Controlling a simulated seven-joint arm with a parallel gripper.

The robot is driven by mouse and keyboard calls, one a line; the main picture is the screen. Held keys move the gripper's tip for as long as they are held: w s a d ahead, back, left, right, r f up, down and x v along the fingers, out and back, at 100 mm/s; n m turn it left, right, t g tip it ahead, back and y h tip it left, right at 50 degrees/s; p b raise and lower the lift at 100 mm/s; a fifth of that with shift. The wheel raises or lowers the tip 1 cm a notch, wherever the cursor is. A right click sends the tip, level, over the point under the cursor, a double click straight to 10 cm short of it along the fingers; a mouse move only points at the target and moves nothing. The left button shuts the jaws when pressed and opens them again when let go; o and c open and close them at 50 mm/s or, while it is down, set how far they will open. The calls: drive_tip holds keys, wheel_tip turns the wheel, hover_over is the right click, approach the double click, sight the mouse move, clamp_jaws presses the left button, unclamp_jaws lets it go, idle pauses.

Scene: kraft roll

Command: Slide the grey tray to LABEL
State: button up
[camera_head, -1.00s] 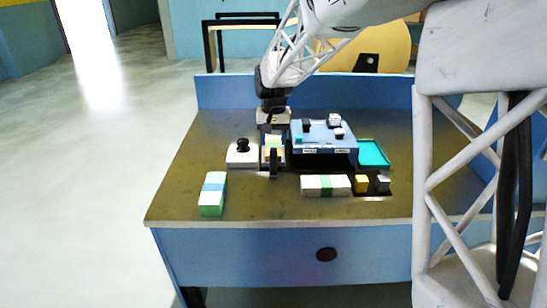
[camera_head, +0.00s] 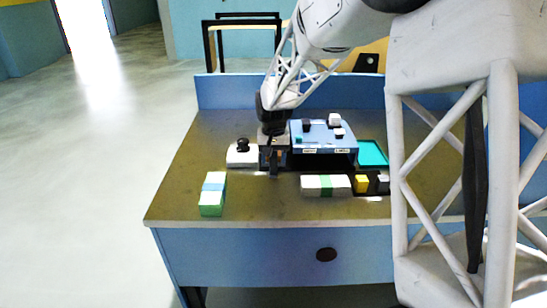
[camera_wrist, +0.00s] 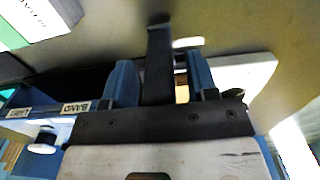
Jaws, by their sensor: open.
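My gripper (camera_head: 274,148) is low at the left end of the blue box (camera_head: 350,141). In the wrist view my open gripper (camera_wrist: 160,72) has its two blue fingers on either side of a dark upright post (camera_wrist: 158,48), with room between. The post also shows in the head view (camera_head: 274,166) and seems to be the tray's handle. The grey tray itself is mostly hidden by my gripper, and I cannot make out its outline. The box front carries a BAND label (camera_head: 309,151) at left and a LABEL sign (camera_head: 343,151) at right.
A pale block with a black knob (camera_head: 242,156) stands close left of my gripper. A teal tray (camera_head: 372,153) is right; another bundle (camera_head: 212,197) is front left.

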clamp_jaws()
drive_tip(key=shift+d, duration=0.1)
drive_tip(key=d, duration=2.3)
drive_tip(key=shift+d, duration=0.15)
unclamp_jaws()
drive_tip(key=shift+r, duration=0.1)
wheel_tip(320, 180, up, 8)
drive_tip(key=shift+f, duration=0.2)
